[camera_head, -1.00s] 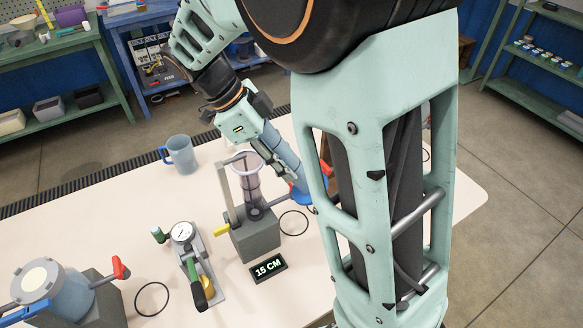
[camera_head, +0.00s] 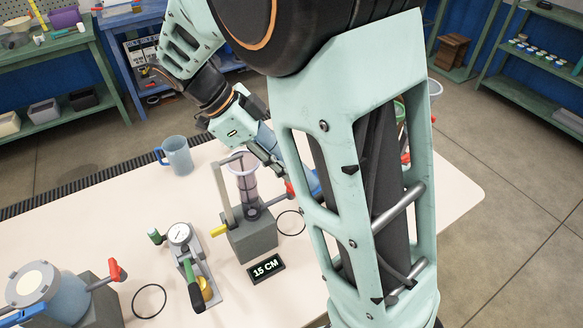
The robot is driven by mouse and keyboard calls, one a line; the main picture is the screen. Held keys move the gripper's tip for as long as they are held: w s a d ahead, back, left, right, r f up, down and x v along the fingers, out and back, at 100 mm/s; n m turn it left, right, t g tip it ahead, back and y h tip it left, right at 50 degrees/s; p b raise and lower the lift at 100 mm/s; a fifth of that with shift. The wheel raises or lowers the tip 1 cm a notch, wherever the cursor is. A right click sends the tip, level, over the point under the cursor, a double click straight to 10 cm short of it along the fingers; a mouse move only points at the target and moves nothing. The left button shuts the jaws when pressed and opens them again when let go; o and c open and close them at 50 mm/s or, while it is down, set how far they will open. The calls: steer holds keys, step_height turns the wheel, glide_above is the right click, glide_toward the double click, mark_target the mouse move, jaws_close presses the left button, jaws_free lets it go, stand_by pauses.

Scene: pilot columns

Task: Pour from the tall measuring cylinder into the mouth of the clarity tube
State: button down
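The clarity tube (camera_head: 243,182) is a clear, pinkish upright tube on a grey block (camera_head: 252,238), with a grey post beside it. My gripper (camera_head: 271,158) is just right of and behind the tube's upper part. It appears shut on a blue, see-through cylinder (camera_head: 267,137), which I take as the tall measuring cylinder. The cylinder is tilted, with its upper end to the left near the tube's mouth and its lower end to the right. My arm hides part of its lower end. I cannot see its contents or any stream.
A blue mug (camera_head: 178,155) stands at the table's back left.

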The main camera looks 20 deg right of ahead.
steer(key=shift+f, duration=0.1)
steer(key=shift+d+f+h, duration=0.15)
steer(key=shift+d+h, duration=0.1)
steer(key=shift+h, duration=0.25)
steer(key=shift+s, duration=0.1)
steer(key=shift+b, duration=0.3)
steer(key=shift+d+f+g+h+b, duration=0.25)
steer(key=shift+g+h+b, duration=0.05)
steer(key=shift+h, duration=0.2)
steer(key=shift+r, duration=0.1)
stand_by(0.6)
